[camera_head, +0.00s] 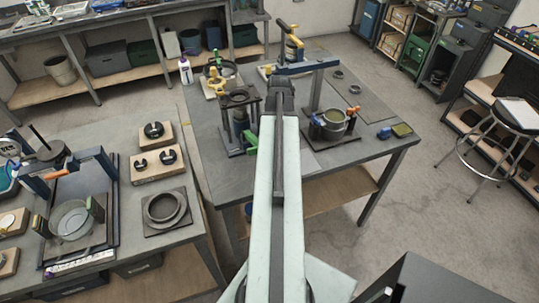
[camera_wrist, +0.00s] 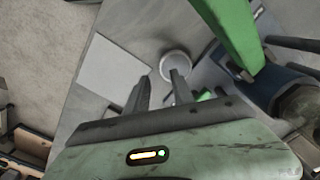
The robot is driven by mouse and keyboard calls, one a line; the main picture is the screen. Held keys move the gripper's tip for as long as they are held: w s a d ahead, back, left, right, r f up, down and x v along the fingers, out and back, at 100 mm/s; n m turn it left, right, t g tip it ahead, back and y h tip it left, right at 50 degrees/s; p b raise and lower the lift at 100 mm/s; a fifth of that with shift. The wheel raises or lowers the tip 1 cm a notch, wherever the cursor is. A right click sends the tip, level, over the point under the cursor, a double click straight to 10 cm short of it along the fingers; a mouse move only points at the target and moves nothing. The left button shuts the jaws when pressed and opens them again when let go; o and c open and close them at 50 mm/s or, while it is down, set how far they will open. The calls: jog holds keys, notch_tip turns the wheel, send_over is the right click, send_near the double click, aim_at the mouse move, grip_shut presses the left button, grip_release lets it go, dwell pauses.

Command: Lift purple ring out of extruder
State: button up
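I cannot make out a purple ring in either view. Several press-like frames stand on the middle table, and I cannot tell which is the extruder. One is a dark frame (camera_head: 239,98) with a green handle (camera_head: 249,138), left of my arm. Another, right of my arm, has a dark stand and a grey pot (camera_head: 333,122). My gripper (camera_head: 283,88) reaches over the table between them. In the wrist view its two dark fingers (camera_wrist: 161,88) are apart with nothing held. Beyond them lies a pale round disc (camera_wrist: 175,64). A green bar (camera_wrist: 230,32) is close on the right.
The middle table (camera_head: 205,150) has bare surface at its front left. A blue crossbar (camera_head: 305,68) rises just beyond my gripper. A left table (camera_head: 185,235) holds ring blocks and another frame. A stool (camera_head: 515,112) stands at right.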

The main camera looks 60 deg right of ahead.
jog(key=f+b, duration=0.5)
jog(key=shift+w+d+f, duration=0.1)
jog(key=shift+w+f, duration=0.05)
jog(key=shift+w, duration=0.05)
grip_shut()
dwell(1.2)
